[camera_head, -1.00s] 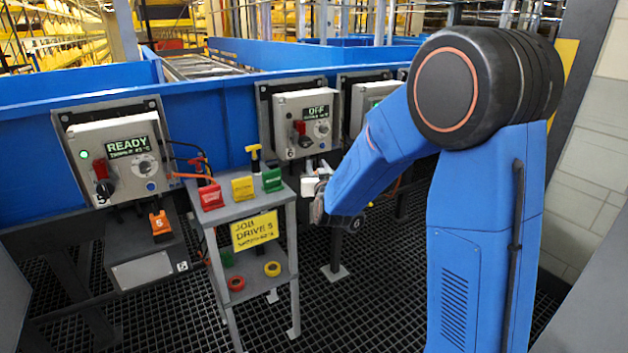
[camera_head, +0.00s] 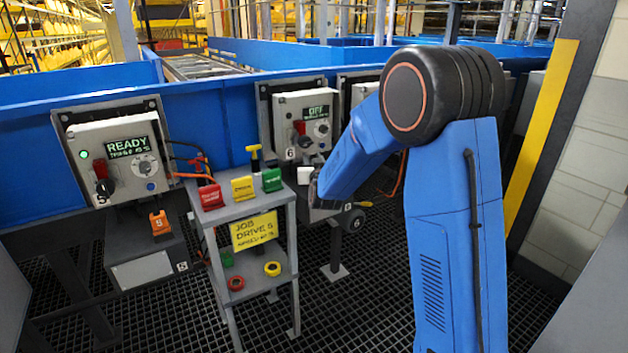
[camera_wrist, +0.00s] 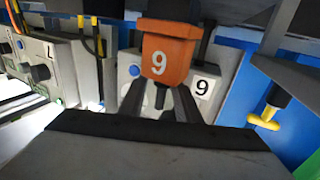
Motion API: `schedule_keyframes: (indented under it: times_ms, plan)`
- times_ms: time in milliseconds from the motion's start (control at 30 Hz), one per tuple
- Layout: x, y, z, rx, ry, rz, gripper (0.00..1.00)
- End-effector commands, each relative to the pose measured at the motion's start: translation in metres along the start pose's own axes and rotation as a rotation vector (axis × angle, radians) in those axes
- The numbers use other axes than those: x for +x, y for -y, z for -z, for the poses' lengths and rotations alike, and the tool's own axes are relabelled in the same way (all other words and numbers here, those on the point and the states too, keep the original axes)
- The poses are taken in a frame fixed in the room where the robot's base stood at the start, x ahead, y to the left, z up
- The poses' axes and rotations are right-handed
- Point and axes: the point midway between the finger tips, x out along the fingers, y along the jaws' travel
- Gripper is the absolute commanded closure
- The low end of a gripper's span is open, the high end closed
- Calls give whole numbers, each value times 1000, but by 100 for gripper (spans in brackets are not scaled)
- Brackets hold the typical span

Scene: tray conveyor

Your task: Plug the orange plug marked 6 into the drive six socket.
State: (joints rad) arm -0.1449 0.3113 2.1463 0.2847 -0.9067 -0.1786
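The orange plug (camera_wrist: 168,52) shows large in the wrist view, at the tips of my gripper (camera_wrist: 160,98). Its digit reads like a 9 there, but that view seems upside down, so it fits a 6. The dark fingers run up to the plug's lower edge. I cannot tell whether they are shut on it. A white label (camera_wrist: 205,86) with the same digit is beside the plug. In the head view the drive six box (camera_head: 302,122) has an OFF display and a 6 label.
The drive five box (camera_head: 118,150) reads READY, with its orange plug (camera_head: 160,223) below. A grey trolley (camera_head: 250,212) with coloured blocks stands left of my arm. Its yellow T-handle (camera_head: 255,155) stands upright, and a yellow handle (camera_wrist: 264,122) shows in the wrist view.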

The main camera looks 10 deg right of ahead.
Motion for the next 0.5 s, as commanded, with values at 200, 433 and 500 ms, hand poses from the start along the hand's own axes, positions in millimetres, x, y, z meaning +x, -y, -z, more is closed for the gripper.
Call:
schedule_keyframes:
  times_ms: [200, 433, 500]
  plan:
    - [0, 0, 0, 0, 0, 0, 100]
    - [0, 0, 0, 0, -1, 0, 100]
    - [0, 0, 0, 0, -1, 0, 100]
